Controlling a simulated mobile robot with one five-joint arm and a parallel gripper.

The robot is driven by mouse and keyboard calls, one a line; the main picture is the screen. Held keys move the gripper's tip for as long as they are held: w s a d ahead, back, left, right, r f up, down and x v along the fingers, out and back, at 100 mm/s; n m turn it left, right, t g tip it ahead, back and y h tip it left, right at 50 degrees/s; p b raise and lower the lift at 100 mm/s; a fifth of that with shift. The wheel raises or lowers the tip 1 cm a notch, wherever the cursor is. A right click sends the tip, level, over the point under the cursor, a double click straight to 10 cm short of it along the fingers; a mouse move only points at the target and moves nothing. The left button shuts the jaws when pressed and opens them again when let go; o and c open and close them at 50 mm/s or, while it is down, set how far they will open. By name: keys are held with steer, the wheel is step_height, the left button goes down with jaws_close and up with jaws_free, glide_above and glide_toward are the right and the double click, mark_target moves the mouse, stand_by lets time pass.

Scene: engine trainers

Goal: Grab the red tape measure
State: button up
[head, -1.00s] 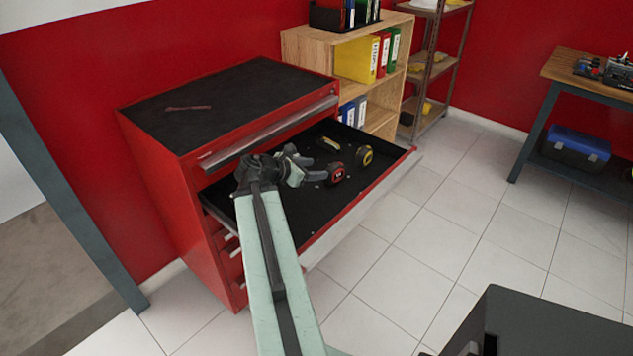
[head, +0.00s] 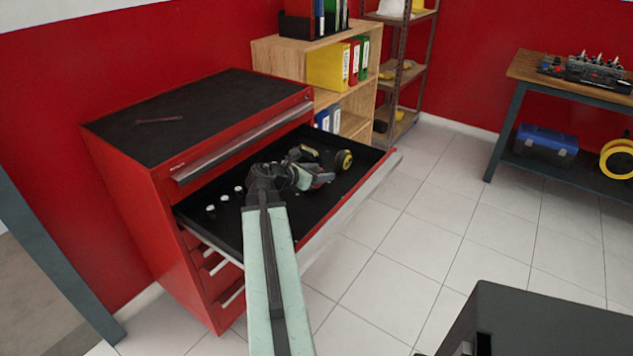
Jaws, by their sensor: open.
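The red tape measure (head: 324,178) lies in the open drawer (head: 219,224) of the red tool cabinet. It is partly hidden behind my gripper (head: 315,172), and only a little of its red and dark body shows. My gripper is low over the drawer, open, with its fingers at the tape measure. I cannot tell whether they touch it or how far they reach around it.
A yellow and black tape measure (head: 344,160) lies close by on the right. A yellow item (head: 308,152) lies behind my gripper. Several small light pieces (head: 224,198) lie at the drawer's left.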

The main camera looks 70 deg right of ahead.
steer(key=shift+s+d+f, duration=0.2)
steer(key=shift+d+f, duration=0.05)
steer(key=shift+d, duration=0.3)
jaws_close()
